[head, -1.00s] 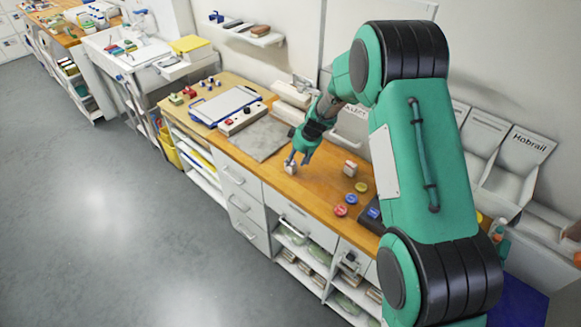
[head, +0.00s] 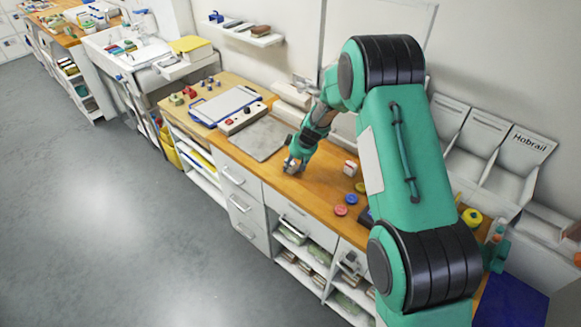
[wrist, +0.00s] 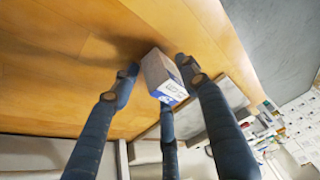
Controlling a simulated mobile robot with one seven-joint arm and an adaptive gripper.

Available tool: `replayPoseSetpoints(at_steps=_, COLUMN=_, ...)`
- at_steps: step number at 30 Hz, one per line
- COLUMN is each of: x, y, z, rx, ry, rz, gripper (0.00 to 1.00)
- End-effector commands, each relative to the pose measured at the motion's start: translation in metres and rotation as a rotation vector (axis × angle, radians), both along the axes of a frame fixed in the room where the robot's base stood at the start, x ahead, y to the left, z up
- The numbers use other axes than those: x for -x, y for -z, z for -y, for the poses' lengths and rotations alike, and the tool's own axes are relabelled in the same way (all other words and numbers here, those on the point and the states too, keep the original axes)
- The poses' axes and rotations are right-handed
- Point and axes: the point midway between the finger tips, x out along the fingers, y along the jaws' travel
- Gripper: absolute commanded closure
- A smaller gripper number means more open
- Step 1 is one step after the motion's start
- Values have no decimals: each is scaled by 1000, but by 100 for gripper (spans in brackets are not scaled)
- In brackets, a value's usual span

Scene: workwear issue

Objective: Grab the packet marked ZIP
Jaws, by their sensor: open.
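A small box-shaped packet (wrist: 165,74), grey-brown on one side and white with blue print on its end, sits on the wooden worktop (wrist: 60,70) in the wrist view. Its print is too small to read. My gripper (wrist: 152,82) is open, with its dark blue fingers spread around this packet. In the head view my gripper (head: 293,165) is low over the worktop and hides most of the packet. A second small white and red packet (head: 350,168) stands to the right of my gripper, its marking unreadable.
Yellow, red and blue round items (head: 351,198) lie on the worktop to the right. A grey mat (head: 256,139) and a control box (head: 242,118) are to the left. White bins, one marked Hobrail (head: 512,165), stand at the back right. Worktop is bare between gripper and second packet.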

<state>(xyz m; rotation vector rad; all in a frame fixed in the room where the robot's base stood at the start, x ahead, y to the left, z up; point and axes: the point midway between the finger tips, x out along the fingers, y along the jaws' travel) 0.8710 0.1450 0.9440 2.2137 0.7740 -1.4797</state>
Motion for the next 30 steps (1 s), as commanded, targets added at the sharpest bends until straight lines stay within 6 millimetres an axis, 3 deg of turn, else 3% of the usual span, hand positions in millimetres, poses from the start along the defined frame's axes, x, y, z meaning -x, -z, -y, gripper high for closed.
replayPoseSetpoints(at_steps=11, x=0, y=0, z=0, rx=0, ry=0, rz=0, gripper=55)
replayPoseSetpoints(at_steps=12, x=0, y=0, z=0, rx=0, ry=0, rz=0, gripper=57)
replayPoseSetpoints(at_steps=17, x=0, y=0, z=0, rx=0, ry=0, rz=0, gripper=89)
replayPoseSetpoints(at_steps=30, x=0, y=-3, z=0, rx=0, ry=0, rz=1, gripper=90)
